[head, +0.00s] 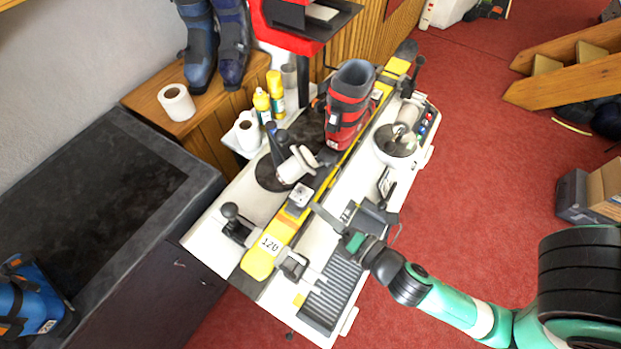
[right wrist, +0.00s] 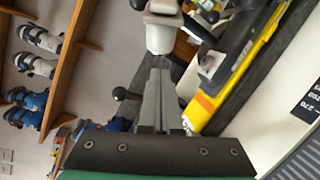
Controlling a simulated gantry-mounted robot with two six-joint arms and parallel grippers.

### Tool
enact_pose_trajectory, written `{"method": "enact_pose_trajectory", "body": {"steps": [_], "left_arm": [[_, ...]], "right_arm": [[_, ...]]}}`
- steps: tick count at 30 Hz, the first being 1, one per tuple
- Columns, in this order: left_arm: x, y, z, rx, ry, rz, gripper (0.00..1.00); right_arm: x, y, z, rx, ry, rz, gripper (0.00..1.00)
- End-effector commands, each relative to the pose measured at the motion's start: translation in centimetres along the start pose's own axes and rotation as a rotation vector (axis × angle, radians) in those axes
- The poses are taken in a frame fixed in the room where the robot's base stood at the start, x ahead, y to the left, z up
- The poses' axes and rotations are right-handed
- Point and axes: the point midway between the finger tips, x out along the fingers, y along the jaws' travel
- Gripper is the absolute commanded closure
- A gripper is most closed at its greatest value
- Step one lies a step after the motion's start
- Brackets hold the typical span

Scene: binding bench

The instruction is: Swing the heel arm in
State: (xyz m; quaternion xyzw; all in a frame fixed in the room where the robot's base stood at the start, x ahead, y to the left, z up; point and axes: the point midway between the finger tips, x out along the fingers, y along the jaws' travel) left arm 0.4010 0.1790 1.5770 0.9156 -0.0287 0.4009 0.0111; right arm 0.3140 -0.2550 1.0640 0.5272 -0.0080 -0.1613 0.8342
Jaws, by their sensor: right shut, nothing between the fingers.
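A swing arm with a white cylindrical head (head: 291,170) and a dark lever sits on a round dark base left of the yellow ski (head: 262,258). No label tells which is the heel arm. The red boot (head: 349,105) stands upright on the ski. My right gripper (head: 317,208) is shut and empty over the ski, near the white head. In the right wrist view the white head (right wrist: 160,36) appears just beyond the closed fingertips (right wrist: 160,72). My left gripper is out of view.
A black knob lever (head: 232,222) stands at the bench's left end. Clamps (head: 293,264) and a ribbed grey pad (head: 331,290) are at the near end. Yellow bottles (head: 262,105) and a white roll (head: 247,131) stand on a side shelf behind the white head.

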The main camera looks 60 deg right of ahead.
Motion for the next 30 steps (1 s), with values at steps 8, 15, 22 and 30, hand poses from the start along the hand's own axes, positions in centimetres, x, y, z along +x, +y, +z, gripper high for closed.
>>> {"method": "enact_pose_trajectory", "body": {"steps": [8,15,22,30], "left_arm": [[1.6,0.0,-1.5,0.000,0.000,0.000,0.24],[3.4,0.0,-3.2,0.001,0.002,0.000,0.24],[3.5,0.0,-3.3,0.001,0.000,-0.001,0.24],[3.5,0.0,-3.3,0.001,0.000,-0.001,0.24]], "right_arm": [[6.1,0.4,0.3,0.002,-0.005,0.002,1.00],[6.8,0.2,2.7,0.005,-0.006,-0.004,1.00],[6.4,0.1,3.7,0.003,-0.003,-0.001,1.00],[6.3,0.1,3.9,0.001,-0.002,0.002,1.00]]}}
